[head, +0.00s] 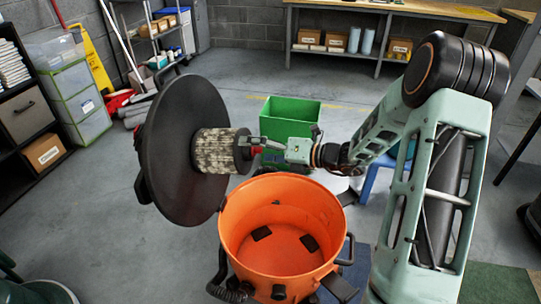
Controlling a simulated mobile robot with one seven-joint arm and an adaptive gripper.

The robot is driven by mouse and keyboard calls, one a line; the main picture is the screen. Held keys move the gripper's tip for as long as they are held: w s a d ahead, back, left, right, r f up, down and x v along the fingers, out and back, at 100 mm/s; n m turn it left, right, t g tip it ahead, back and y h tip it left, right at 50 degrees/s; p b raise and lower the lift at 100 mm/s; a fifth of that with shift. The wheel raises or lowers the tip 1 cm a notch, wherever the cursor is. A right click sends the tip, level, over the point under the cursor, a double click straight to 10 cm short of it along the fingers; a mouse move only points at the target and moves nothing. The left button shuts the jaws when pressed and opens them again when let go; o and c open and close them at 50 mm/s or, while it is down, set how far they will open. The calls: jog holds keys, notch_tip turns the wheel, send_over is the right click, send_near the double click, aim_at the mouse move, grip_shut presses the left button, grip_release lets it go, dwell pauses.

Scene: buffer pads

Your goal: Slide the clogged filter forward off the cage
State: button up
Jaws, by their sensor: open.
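The clogged filter (213,151) is a dirty, pleated, grey-beige cylinder in the head view, left of centre. It sticks out sideways from the large dark round lid (168,150), which stands tilted up on edge. The cage is hidden, apparently inside the filter. A dark end cap (243,151) shows at the filter's right end. My gripper (256,146) comes in from the right at that end. Its fingers are open and close to the end cap; I cannot tell whether they touch it.
An open orange drum (280,225), empty but for dark fittings, stands below the gripper. A green bin (290,118) stands behind it. A blue stool (378,176) is partly hidden behind my arm. Shelves (28,110) line the left; a workbench (385,30) stands at the back.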

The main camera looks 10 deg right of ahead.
jog(key=shift+x, duration=1.1)
jog(key=shift+r, duration=0.1)
jog(key=c, duration=2.2)
jog(key=shift+d, duration=0.15)
